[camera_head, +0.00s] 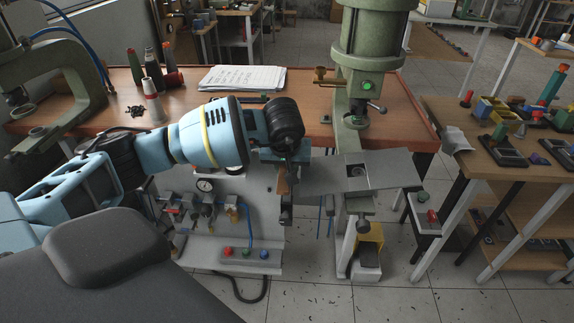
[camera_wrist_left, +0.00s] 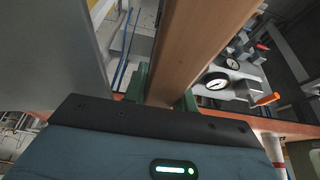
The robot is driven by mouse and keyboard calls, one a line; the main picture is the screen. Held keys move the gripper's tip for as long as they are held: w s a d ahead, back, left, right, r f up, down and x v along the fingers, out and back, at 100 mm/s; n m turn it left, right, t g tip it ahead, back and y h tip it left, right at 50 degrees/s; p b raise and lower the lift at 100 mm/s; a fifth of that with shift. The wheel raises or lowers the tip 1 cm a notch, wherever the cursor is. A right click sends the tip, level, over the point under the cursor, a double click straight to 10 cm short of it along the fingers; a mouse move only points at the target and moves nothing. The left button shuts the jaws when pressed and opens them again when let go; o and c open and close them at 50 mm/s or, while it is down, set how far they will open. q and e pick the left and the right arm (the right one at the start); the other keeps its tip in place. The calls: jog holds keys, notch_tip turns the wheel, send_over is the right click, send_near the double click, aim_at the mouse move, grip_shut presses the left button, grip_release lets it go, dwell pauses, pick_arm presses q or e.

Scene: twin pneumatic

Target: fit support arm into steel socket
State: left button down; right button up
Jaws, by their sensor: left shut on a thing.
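My left gripper (camera_head: 285,178) comes in from the left and hangs at the left end of a grey metal plate. In the left wrist view its green fingers (camera_wrist_left: 164,93) are shut on a brown wooden-looking bar (camera_wrist_left: 202,45), which I take to be the support arm. In the head view only a short brown piece (camera_head: 282,180) of it shows; the rest is hidden by my wrist. The bar is apart from the opening. My right gripper is not in view.
The grey plate (camera_head: 316,174) juts out before the brown workbench (camera_head: 225,118), below a green press (camera_head: 371,45). A pressure gauge (camera_head: 205,186) and valves are on a panel below my left arm. A side table (camera_head: 500,150) with loose parts stands right.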

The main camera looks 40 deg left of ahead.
aim_at(284, 167)
pick_arm(q)
jog(key=shift+f+b, duration=0.3)
jog(key=shift+f, duration=0.55)
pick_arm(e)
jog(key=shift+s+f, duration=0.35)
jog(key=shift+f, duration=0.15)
pick_arm(q)
jog(key=c, duration=1)
grip_release()
jog(key=shift+c, duration=0.2)
jog(key=shift+d, duration=0.15)
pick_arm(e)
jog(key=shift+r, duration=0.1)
pick_arm(q)
jog(key=v, duration=0.6)
jog(key=shift+s+r, duration=0.15)
jog(key=shift+r, duration=0.25)
jog(key=shift+s+r, duration=0.25)
jog(key=shift+r, duration=0.25)
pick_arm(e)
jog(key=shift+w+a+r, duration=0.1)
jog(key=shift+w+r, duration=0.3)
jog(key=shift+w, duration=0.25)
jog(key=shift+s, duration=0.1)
